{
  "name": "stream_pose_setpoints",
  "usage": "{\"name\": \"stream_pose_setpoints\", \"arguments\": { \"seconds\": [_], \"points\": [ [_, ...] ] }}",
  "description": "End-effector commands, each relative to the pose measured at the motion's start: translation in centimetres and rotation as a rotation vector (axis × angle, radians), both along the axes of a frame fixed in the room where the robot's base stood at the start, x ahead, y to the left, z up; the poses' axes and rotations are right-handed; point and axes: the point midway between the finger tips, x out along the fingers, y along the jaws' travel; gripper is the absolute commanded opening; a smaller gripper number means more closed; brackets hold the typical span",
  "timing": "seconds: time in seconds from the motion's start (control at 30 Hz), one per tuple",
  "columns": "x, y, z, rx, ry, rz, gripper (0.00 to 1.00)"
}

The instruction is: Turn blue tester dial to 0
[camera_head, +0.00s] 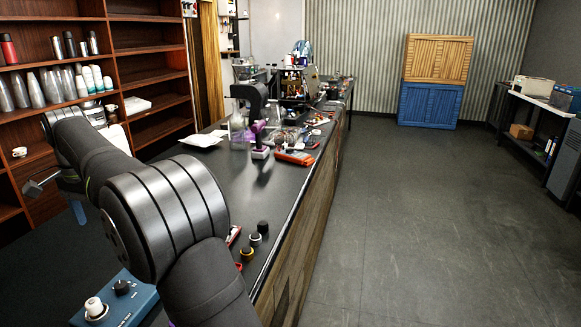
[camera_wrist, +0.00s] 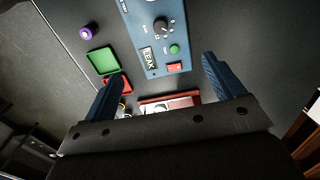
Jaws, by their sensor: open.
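The blue tester (camera_wrist: 138,22) shows in the wrist view as a blue panel at the top middle, with a black dial (camera_wrist: 161,27), a green button, a red switch and a small display labelled LEAK. Marks surround the dial, but its setting is too small to read surely. My gripper (camera_wrist: 163,67) is open and empty, its two blue fingers on either side of the panel's lower end. The dial lies beyond the fingertips, apart from them. In the head view, a blue box (camera_head: 146,296) with a black knob (camera_head: 121,287) is at the bottom left, partly hidden by my arm.
A green open tray (camera_wrist: 102,60), a red piece and a purple cap (camera_wrist: 87,32) lie left of the panel. A red-and-white item (camera_wrist: 170,104) lies below it. Small knobs (camera_head: 255,239) and tools clutter the black counter (camera_head: 222,178); the floor to the right is clear.

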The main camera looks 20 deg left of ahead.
Motion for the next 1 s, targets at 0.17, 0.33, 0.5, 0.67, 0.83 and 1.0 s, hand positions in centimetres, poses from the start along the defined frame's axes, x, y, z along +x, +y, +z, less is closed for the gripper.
{"name": "stream_pose_setpoints", "arguments": {
  "seconds": [0.17,0.33,0.5,0.67,0.83,1.0],
  "points": [
    [0.0,0.0,0.0,0.0,0.0,0.0,0.52],
    [-0.5,-0.1,-0.1,0.009,-0.021,0.034,0.52],
    [-2.5,-1.2,-0.9,0.042,-0.136,0.22,0.52],
    [-4.6,-2.6,-1.9,0.072,-0.273,0.456,0.52],
    [-6.0,-3.7,-2.6,0.088,-0.368,0.629,0.52],
    [-6.1,-3.8,-3.4,0.09,-0.394,0.68,0.52]
  ]
}}
